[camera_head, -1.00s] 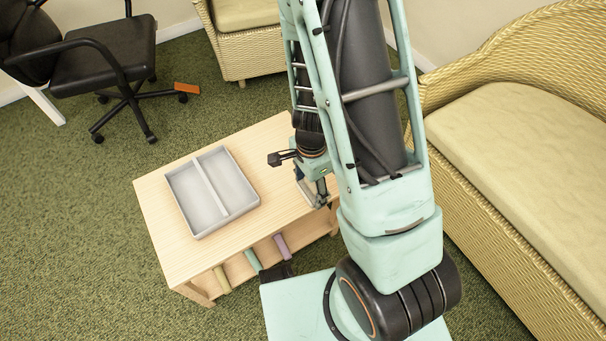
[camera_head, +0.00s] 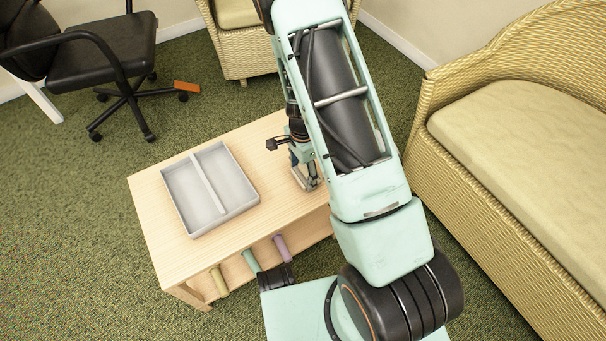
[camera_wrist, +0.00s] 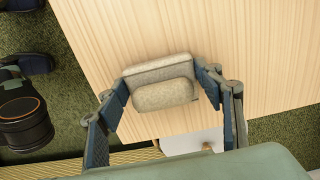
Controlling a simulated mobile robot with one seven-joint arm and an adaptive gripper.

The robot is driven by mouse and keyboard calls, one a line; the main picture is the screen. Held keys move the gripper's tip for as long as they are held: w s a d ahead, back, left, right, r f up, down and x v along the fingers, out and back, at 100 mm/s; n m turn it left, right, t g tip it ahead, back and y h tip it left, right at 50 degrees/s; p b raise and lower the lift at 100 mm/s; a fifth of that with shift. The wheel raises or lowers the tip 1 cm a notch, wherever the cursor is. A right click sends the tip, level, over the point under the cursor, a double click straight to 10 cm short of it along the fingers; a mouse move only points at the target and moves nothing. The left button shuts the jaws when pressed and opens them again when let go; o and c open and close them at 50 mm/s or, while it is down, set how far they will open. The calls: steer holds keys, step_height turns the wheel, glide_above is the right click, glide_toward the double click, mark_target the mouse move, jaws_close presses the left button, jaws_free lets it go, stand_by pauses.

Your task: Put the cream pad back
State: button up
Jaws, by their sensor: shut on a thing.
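The cream pad (camera_wrist: 160,70) shows in the wrist view as a greyish-cream block with a rounded raised part. My gripper (camera_wrist: 165,88) is shut on it, with one finger at each side. Pale wood lies beneath the pad; I cannot tell whether they touch. In the head view my gripper (camera_head: 306,178) is at the right part of the wooden table (camera_head: 255,245), pointing down, partly behind my arm. The pad cannot be made out there. A grey tray (camera_head: 205,187) with two empty compartments sits on the table, left of my gripper.
Yellow, green and purple rolls (camera_head: 250,260) stick out below the tabletop's front edge. A wicker sofa (camera_head: 490,150) stands to the right, a wicker chair (camera_head: 238,45) behind. A black office chair (camera_head: 105,60) and an orange object (camera_head: 187,86) are at back left. Tabletop between tray and gripper is clear.

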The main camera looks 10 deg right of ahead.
mark_target(303, 169)
steer(key=shift+f, duration=0.1)
steer(key=o, duration=1.1)
steer(key=shift+f, duration=0.1)
step_height(303, 169, up, 12)
steer(key=p, duration=0.4)
